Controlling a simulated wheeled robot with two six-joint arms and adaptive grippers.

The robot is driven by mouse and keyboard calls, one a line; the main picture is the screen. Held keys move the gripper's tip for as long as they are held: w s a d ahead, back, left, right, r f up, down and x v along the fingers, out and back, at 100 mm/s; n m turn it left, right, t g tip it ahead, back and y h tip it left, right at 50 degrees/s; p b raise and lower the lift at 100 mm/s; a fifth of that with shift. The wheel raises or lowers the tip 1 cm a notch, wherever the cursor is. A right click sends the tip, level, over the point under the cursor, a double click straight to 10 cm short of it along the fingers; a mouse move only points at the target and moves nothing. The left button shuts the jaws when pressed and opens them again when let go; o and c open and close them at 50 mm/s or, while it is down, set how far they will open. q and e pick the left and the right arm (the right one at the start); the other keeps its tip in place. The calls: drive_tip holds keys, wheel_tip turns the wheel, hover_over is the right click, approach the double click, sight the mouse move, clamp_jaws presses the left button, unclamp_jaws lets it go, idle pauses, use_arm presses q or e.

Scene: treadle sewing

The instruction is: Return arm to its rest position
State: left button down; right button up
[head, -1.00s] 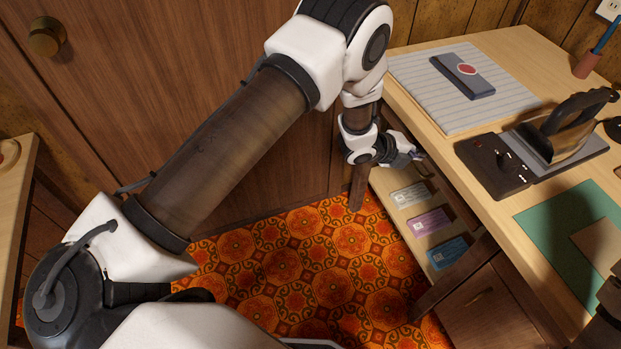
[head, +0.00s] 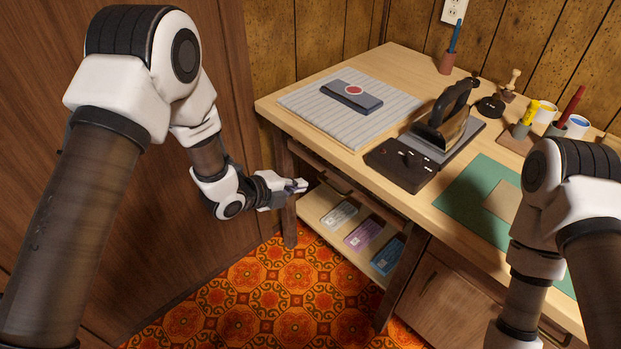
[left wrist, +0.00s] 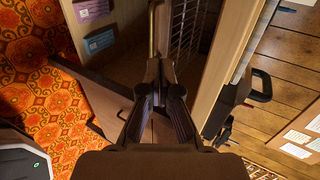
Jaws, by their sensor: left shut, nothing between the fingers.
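My left arm comes in from the left in the head view. Its gripper (head: 296,187) is shut and empty, beside the table's front left leg and below the tabletop's edge. In the left wrist view its two dark fingers (left wrist: 160,72) meet with nothing between them. My right arm (head: 560,210) shows at the right edge, with its forearm pointing down over the table's front edge. Its gripper is out of the picture.
The wooden table (head: 385,64) carries a striped pad (head: 300,98), an iron (head: 445,120), a dark control box (head: 400,165) and a green mat (head: 465,190). Below is an open shelf (head: 312,208) with cards. A wooden cabinet (head: 130,240) stands left. The patterned floor (head: 250,300) is clear.

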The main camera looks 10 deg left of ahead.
use_arm(q)
drive_tip(key=s+a+f+n+g+y, duration=0.35)
drive_tip(key=s+f+n, duration=0.25)
drive_tip(key=s+f, duration=1)
drive_tip(key=s+a+f+n+g+y, duration=0.1)
drive_tip(key=s+a+f+n+g, duration=0.1)
drive_tip(key=s+a+n, duration=0.3)
drive_tip(key=s+f+n+g+y, duration=0.1)
drive_tip(key=s+f+n+g, duration=0.1)
drive_tip(key=s+n, duration=0.35)
drive_tip(key=s+a+r+n+g+y, duration=0.1)
drive_tip(key=s+a+n+g+y, duration=0.15)
drive_tip(key=s+n, duration=0.65)
wheel_tip(320, 180, up, 14)
drive_tip(key=h+p, duration=0.1)
drive_tip(key=p, duration=1.2)
drive_tip(key=shift+w+a+p, duration=0.25)
drive_tip(key=shift+w+p, duration=0.05)
drive_tip(key=shift+p, duration=0.05)
